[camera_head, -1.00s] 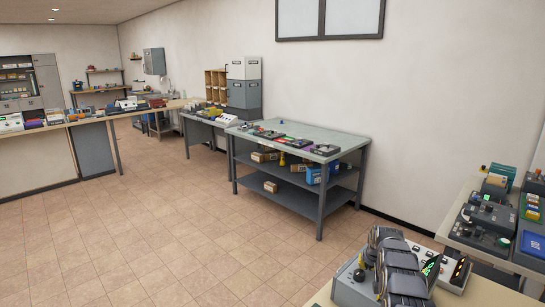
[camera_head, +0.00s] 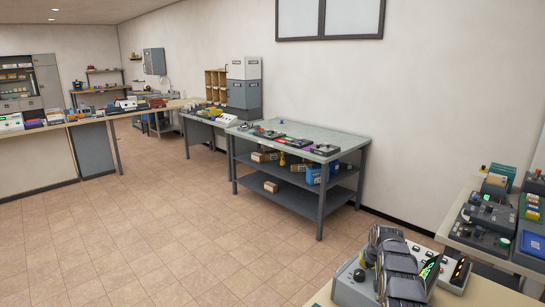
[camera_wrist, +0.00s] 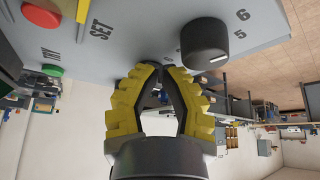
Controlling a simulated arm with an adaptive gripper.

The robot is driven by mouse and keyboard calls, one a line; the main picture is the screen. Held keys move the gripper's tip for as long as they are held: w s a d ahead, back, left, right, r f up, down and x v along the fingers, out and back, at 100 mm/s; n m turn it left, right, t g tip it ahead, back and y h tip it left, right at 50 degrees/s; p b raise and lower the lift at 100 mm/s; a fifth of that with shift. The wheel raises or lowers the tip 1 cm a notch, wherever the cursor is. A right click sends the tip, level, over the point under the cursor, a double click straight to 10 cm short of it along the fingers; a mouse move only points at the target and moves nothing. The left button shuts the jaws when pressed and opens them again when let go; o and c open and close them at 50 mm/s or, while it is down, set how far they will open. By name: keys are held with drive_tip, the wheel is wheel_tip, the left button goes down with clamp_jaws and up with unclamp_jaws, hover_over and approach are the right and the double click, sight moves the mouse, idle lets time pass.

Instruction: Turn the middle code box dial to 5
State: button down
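The grey code box (camera_head: 347,284) is at the bottom right of the head view, partly hidden by my arm. The wrist view shows its panel (camera_wrist: 120,40) at close range. My gripper (camera_wrist: 160,68) has yellow fingers whose tips come close together at the panel. A dark rounded part shows behind the tips and may be a dial; the fingers cover most of it, and I cannot tell whether they grip it. To its right is a black dial (camera_wrist: 205,42) with a white pointer line, near the numbers 5 and 6. It stands apart from the fingers.
A red button (camera_wrist: 42,16) sits on the panel at the left, near the word SET. On the right, another bench (camera_head: 500,259) carries several devices. A grey table (camera_head: 300,146) stands against the wall. The tiled floor (camera_head: 170,230) is open.

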drive_tip(key=shift+s+d, duration=0.1)
drive_tip(key=shift+d, duration=0.2)
drive_tip(key=shift+s+d, duration=0.1)
drive_tip(key=shift+d, duration=0.55)
drive_tip(key=shift+s, duration=0.1)
idle(0.4)
drive_tip(key=shift+s+r, duration=0.1)
drive_tip(key=shift+s, duration=0.2)
drive_tip(key=shift+r, duration=2.95)
